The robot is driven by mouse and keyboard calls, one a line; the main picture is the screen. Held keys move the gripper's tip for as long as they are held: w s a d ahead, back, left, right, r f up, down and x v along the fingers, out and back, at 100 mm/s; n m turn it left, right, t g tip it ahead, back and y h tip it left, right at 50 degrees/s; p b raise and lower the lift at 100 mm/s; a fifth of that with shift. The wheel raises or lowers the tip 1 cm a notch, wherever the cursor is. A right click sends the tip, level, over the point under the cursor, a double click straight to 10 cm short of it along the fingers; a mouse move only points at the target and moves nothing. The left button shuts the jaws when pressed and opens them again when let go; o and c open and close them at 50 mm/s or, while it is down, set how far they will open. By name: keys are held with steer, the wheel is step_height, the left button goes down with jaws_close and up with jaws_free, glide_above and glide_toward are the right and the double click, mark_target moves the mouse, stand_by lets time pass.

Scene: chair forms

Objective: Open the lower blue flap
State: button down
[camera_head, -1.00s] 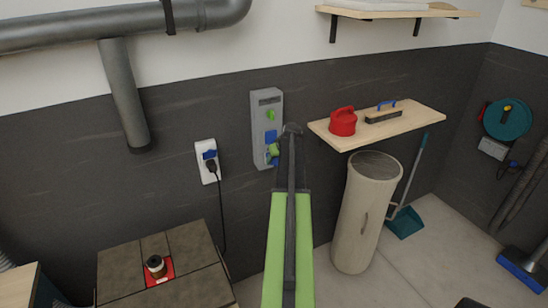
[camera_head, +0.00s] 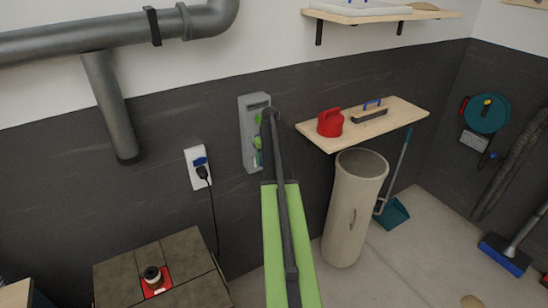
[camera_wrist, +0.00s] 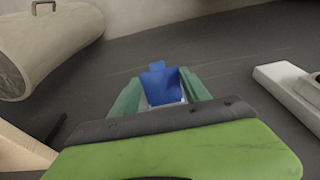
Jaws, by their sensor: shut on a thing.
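A grey wall box (camera_head: 252,103) hangs on the dark wall in the head view, with a green part (camera_head: 258,119) on its front. My gripper (camera_head: 258,145) is at the lower front of this box, and my arm covers much of it. In the wrist view a blue flap (camera_wrist: 161,86) with a small tab at its top lies between the two green fingers of my gripper (camera_wrist: 162,79), which is shut on it. A pale strip shows under the flap. I cannot tell how far the flap is tilted. The head view shows no blue on the box.
A white socket with a plug (camera_head: 198,165) is left of the box; it also shows in the wrist view (camera_wrist: 290,90). A brown-topped box (camera_head: 190,262) stands below left.

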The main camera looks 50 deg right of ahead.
steer(key=shift+s, duration=0.3)
steer(key=c, duration=0.6)
jaws_free()
steer(key=shift+o, duration=0.4)
steer(key=shift+w, duration=0.1)
step_height(320, 180, up, 12)
steer(key=s+p, duration=0.2)
steer(key=p, duration=1)
steer(key=shift+a, duration=0.35)
steer(key=shift+f, duration=0.1)
